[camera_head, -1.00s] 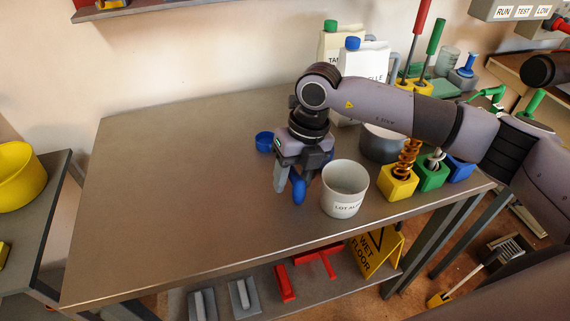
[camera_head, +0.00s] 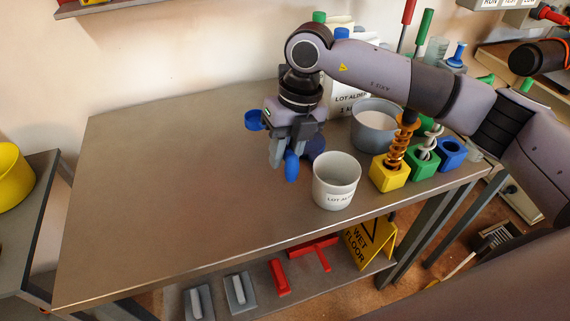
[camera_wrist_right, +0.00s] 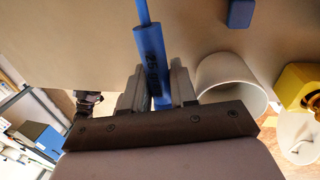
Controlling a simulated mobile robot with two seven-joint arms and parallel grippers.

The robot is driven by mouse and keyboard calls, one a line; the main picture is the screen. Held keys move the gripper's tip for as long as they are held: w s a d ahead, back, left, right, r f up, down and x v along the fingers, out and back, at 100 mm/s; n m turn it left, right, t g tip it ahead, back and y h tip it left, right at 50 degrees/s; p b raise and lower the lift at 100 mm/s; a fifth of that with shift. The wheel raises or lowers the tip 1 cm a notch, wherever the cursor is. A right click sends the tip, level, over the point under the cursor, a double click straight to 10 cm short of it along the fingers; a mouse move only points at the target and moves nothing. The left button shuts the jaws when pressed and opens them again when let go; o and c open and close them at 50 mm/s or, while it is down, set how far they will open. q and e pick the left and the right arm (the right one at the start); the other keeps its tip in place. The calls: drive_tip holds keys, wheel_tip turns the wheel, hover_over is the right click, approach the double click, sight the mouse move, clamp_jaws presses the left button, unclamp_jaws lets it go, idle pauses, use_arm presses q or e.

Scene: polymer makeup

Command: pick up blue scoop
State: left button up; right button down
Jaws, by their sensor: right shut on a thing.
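The blue scoop shows in the head view as a round blue cup (camera_head: 254,120) left of my right gripper and a blue handle end (camera_head: 292,166) below it. My right gripper (camera_head: 283,155) is shut on the scoop's handle, above the steel table. The gripper hides the middle of the scoop in the head view. My left gripper is not in view.
A white pot (camera_head: 336,183) stands close right of my gripper. A grey bowl (camera_head: 374,127) and yellow (camera_head: 388,176), green (camera_head: 422,163) and blue (camera_head: 452,152) holders stand farther right. A labelled white bag (camera_head: 350,100) stands behind. The table's left side (camera_head: 160,190) is clear.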

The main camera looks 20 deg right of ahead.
wheel_tip(320, 180, up, 15)
drive_tip(key=shift+r, duration=0.2)
drive_tip(key=c, duration=1.7)
unclamp_jaws()
drive_tip(key=shift+c, duration=0.2)
clamp_jaws()
drive_tip(key=shift+s, duration=0.1)
